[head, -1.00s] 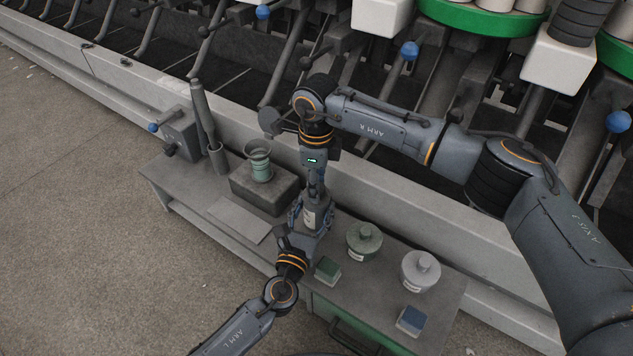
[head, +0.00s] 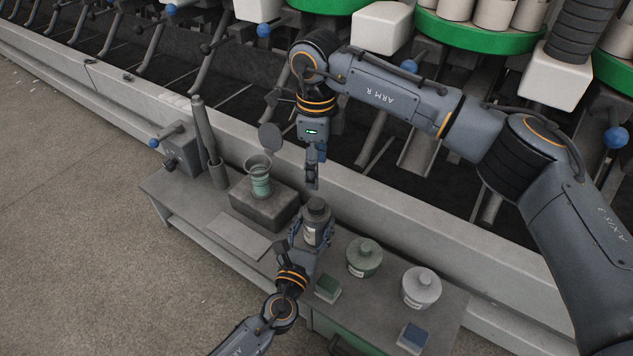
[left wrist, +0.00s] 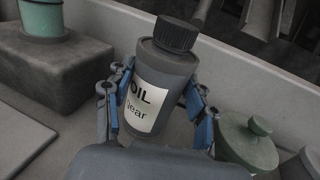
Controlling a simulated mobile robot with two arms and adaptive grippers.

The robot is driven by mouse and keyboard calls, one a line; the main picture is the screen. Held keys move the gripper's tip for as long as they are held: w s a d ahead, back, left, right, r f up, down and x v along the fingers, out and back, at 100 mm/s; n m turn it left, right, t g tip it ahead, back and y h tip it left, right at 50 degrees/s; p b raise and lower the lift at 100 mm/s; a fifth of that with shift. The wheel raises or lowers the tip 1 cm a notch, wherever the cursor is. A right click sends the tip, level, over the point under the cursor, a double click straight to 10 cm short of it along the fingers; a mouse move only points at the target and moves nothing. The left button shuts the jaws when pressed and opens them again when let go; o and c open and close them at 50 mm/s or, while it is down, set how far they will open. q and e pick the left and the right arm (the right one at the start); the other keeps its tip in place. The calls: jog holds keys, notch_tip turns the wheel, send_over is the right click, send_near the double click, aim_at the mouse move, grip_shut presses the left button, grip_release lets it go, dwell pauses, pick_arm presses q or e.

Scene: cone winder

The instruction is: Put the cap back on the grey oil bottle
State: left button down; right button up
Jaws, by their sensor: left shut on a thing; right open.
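The grey oil bottle (head: 311,236) stands at the middle of the bench, and its label reads OIL Gear in the left wrist view (left wrist: 148,97). The dark ribbed cap (head: 317,205) sits on top of the bottle; in the left wrist view the cap (left wrist: 177,34) looks in line with the neck. I cannot tell how tight it is. My left gripper (head: 312,229) is shut around the bottle's body, with a blue-padded finger on each side. My right gripper (head: 313,183) is open and empty, pointing down just above the cap and apart from it.
A green pot (head: 364,258) and a light grey pot (head: 421,288) stand right of the bottle, with small green (head: 328,289) and blue (head: 412,338) blocks in front. A dark block (head: 262,207) with a teal spool stands left. The winder's rail (head: 390,238) runs behind.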

jog(key=shift+r, duration=0.9)
pick_arm(q)
jog(key=shift+c, duration=1.9)
grip_release()
jog(key=v, duration=1.2)
jog(key=shift+s, duration=0.1)
